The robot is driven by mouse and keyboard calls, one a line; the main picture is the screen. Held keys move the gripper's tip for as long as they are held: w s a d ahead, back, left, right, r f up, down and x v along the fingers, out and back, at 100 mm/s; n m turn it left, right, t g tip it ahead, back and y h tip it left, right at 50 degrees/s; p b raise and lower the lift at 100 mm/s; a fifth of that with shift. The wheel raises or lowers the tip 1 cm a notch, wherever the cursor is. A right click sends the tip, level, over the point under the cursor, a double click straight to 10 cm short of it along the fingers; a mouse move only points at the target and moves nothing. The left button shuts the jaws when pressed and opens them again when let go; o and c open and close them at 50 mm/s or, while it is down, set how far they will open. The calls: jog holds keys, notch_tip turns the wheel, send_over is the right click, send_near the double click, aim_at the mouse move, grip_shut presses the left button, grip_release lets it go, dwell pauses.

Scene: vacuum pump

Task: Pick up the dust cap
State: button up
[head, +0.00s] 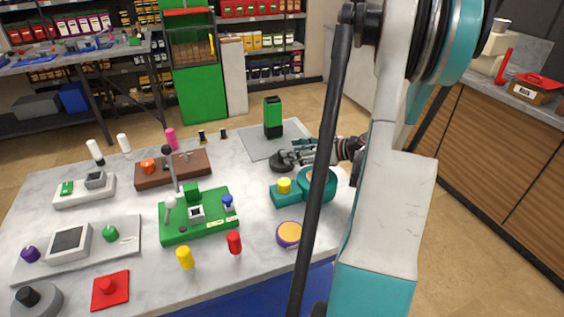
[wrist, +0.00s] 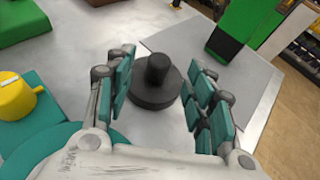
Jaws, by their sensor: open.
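A black round cap with a raised knob (wrist: 154,82), which looks like the dust cap, lies flat with its knob up. In the head view the cap (head: 279,161) is near the front edge of the grey mat (head: 253,146). My gripper (wrist: 162,60) is open and empty, its teal-padded fingers to the left and right of the cap in the wrist view. A gap shows on both sides, and I see no contact. In the head view my gripper (head: 298,155) is partly hidden by my arm.
A teal pump body (head: 318,184) with a yellow cap (head: 284,185) stands close in front of my gripper. A green and black block (head: 272,118) stands on the mat behind. A green fixture (head: 205,232) and several knobs crowd the left of the table.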

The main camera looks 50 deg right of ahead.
aim_at(282, 158)
jog(key=b+x, duration=0.1)
jog(key=x, duration=0.2)
jog(key=shift+f, duration=0.25)
jog(key=shift+r, duration=0.1)
jog(key=c, duration=1.2)
jog(key=shift+o, duration=0.2)
